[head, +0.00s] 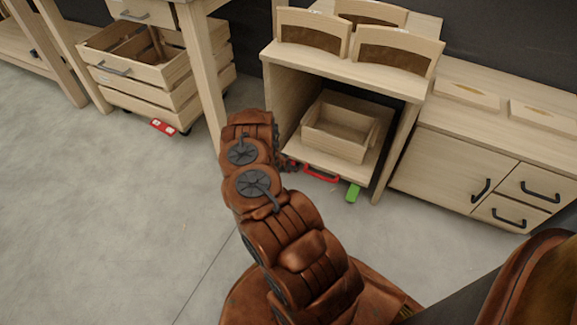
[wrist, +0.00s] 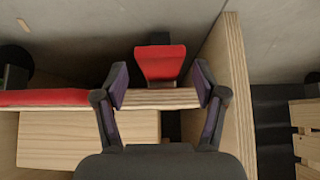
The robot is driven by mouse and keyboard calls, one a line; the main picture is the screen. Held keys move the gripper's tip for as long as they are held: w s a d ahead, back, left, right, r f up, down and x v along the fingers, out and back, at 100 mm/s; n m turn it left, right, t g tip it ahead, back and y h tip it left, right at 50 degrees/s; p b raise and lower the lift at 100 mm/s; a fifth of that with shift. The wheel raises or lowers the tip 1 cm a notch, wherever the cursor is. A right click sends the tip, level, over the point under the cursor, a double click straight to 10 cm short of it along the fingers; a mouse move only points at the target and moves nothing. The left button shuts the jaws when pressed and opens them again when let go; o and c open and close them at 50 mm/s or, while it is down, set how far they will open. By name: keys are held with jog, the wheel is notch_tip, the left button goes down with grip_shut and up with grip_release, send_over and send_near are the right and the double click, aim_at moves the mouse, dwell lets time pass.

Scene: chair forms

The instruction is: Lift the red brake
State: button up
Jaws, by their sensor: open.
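A red brake pedal (wrist: 160,62) shows in the wrist view, on a dark mount at the front edge of a wooden board. My gripper (wrist: 160,84) is open, with one finger on each side of the pedal's near end and the board edge. Nothing is held, and I cannot tell whether the fingers touch. In the head view my gripper is mostly hidden behind my arm, low at the front of the open cabinet (head: 350,76). This pedal is not clearly visible there. Another red pedal (head: 163,127) is under the slatted crate at left.
A wooden box (head: 322,143) sits inside. A side panel (wrist: 229,85) stands close to my gripper. The floor at left is clear.

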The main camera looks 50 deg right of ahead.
jog(key=v, duration=1)
dwell(0.5)
jog(key=shift+w, duration=0.1)
